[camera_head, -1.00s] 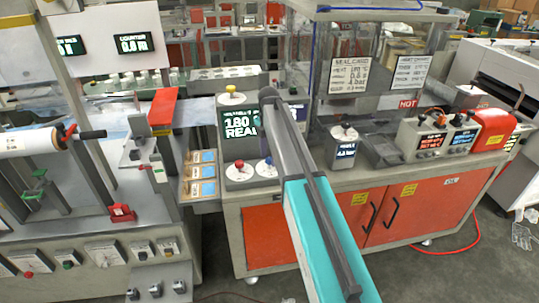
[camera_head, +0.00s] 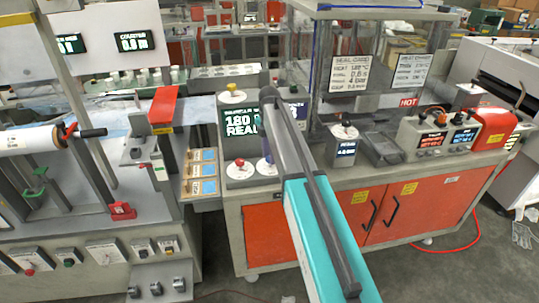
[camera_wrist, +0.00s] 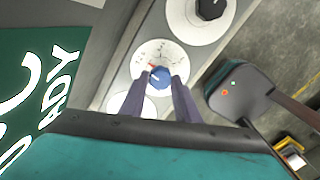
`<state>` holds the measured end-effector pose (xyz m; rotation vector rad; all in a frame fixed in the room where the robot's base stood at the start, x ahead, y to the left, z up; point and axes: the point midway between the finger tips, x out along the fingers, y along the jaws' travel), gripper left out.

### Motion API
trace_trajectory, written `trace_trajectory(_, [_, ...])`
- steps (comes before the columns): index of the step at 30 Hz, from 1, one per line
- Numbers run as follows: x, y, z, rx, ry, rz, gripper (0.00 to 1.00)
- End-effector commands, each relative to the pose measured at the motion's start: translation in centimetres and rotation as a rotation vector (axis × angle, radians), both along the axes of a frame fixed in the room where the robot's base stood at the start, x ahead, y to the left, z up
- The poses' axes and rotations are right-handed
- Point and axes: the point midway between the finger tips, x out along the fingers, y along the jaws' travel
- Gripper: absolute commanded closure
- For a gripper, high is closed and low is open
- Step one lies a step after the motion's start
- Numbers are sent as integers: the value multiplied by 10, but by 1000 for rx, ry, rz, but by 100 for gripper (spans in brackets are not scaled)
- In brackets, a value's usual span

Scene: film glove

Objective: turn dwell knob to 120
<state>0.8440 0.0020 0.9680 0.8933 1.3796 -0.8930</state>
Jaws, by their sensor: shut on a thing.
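In the wrist view my gripper (camera_wrist: 163,88) is shut on a small blue knob (camera_wrist: 159,77), with a dark finger on each side. The knob sits in the middle of a white round dial (camera_wrist: 163,54) with small dark marks and a short red mark beside the knob. The numbers are too small to read.
A black knob (camera_wrist: 210,8) on another white dial is above the held one, and a further pale dial (camera_wrist: 128,103) is below. A red knob (camera_head: 239,163) stands left of my arm. A clear-walled enclosure (camera_head: 305,80) is to the right.

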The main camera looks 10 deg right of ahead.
Motion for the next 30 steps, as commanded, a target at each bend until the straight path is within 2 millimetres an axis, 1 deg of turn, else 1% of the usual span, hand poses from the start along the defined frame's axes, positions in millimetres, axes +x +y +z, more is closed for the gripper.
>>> trace_trajectory(5, [0, -1, 0, 0, 1, -66, 93])
trace_trajectory(11, [1, -1, 0, -1, 1, -192, 93])
trace_trajectory(30, [2, -1, 0, -1, 1, -759, 93])
